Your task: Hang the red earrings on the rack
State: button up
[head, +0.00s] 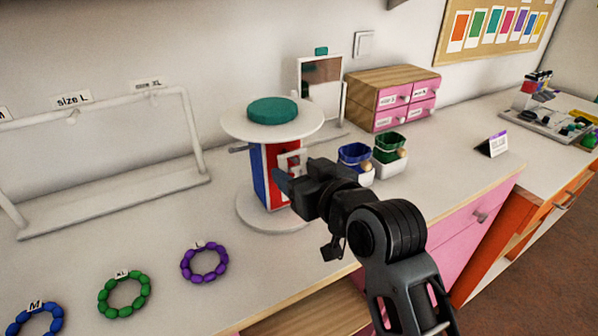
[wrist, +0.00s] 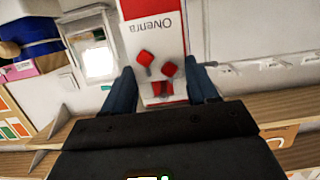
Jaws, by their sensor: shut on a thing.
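The red earrings (wrist: 168,69) show in the wrist view as small red pieces on a white card (wrist: 155,35) with red areas and the word "Olvenra". My gripper's fingers (wrist: 163,90) stand on either side of this card and are shut on it. I cannot tell whether the card touches the stand.
A teal cushion (head: 272,110) sits on the stand's white top. Blue (head: 354,154) and green (head: 390,148) cups stand to the right, near pink drawers (head: 418,88). A white rail (head: 100,108) stands at left, with bead rings (head: 204,262) lying in front of it.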

jog(key=shift+w+a, duration=0.25)
jog(key=shift+w, duration=0.1)
dwell(0.7)
jog(key=o, duration=1.6)
jog(key=shift+s+d+f+p, duration=0.1)
jog(key=shift+s+d+f, duration=0.1)
jog(key=shift+s+d, duration=0.75)
jog(key=shift+s+d+f+p, duration=0.15)
jog(key=shift+s+d, duration=0.4)
jog(key=shift+s, duration=0.75)
jog(key=shift+s+d+f+p, duration=0.1)
jog(key=shift+s+d+f, duration=0.1)
jog(key=shift+s+d, duration=0.75)
jog(key=shift+s+a, duration=0.15)
jog(key=shift+a, duration=0.05)
